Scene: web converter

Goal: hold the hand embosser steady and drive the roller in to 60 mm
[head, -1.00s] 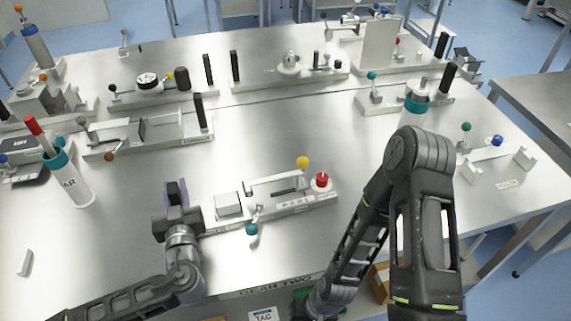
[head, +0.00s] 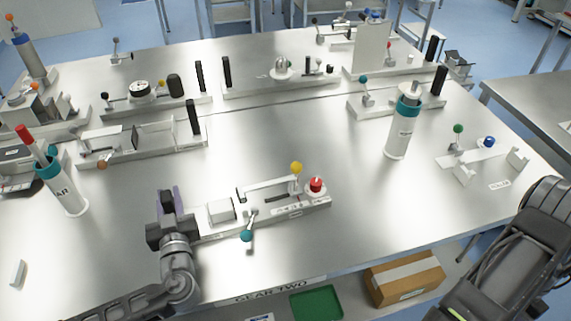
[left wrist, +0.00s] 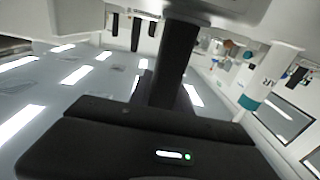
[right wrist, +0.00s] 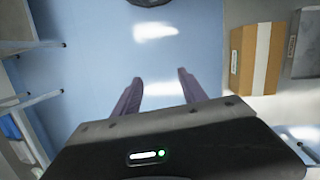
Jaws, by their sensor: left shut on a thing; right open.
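The bench device that I take for the hand embosser (head: 265,208) is a long pale base near the front edge of the table. It carries a white block, a bar with a yellow knob (head: 296,167), a red knob (head: 316,185) and a lever with a teal knob (head: 246,235). I cannot tell which part is the roller. My left gripper (head: 172,202) is shut at the device's left end; a black upright post (left wrist: 175,62) shows close up in the left wrist view. My right gripper (right wrist: 160,88) is open and empty, over the floor; it is outside the head view.
Other fixtures line the back and sides, including one with green and blue knobs (head: 480,160) at right. A white cylinder with a teal collar (head: 400,135) stands behind right. A cardboard box (head: 405,278) and green tray (head: 317,302) lie below the table. Table right of the device is clear.

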